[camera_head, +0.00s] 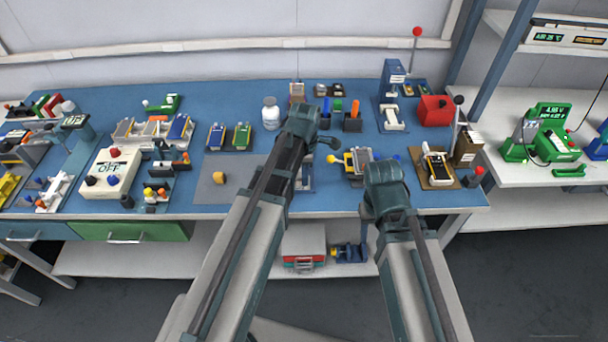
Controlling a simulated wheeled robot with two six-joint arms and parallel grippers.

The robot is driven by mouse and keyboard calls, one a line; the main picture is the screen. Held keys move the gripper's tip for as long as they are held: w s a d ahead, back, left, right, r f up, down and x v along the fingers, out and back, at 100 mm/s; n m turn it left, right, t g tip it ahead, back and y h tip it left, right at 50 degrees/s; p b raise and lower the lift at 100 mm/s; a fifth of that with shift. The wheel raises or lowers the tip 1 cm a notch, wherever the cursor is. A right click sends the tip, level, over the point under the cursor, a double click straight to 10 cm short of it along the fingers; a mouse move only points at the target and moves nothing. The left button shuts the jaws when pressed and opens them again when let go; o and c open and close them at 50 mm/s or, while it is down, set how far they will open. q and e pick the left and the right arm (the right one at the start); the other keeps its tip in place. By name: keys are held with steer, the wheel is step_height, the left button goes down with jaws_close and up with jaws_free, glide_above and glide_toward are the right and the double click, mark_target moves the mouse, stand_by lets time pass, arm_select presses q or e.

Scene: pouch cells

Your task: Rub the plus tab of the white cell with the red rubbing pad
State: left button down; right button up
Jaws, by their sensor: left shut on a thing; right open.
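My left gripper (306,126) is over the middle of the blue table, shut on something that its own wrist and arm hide. My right gripper (384,184) is open near the front edge, its fingertips mostly hidden. Just beyond it, a pale grey flat cell (364,158) sits in a holder with yellow and blue knobs. Another pale cell (437,166) lies in a yellow-and-black holder on a brown board to the right. I cannot tell which is the white cell, nor make out a plus tab. I cannot clearly identify the red rubbing pad.
A white bottle (270,114), a blue press (393,82) and a red box (435,110) stand toward the back. A white OFF box (110,172) stands left. A grey mat (228,172) with a small orange-yellow piece (219,178) has free room.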

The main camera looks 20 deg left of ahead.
arm_select(q)
steer(key=shift+s+a, duration=0.2)
steer(key=shift+a, duration=0.45)
steer(key=shift+d, duration=0.15)
steer(key=shift+w+d, duration=0.2)
steer(key=shift+d, duration=0.45)
steer(key=shift+a, duration=0.1)
steer(key=shift+s+a, duration=0.2)
steer(key=shift+a, duration=0.5)
steer(key=shift+d, duration=0.15)
steer(key=shift+w+d, duration=0.2)
steer(key=shift+d, duration=0.45)
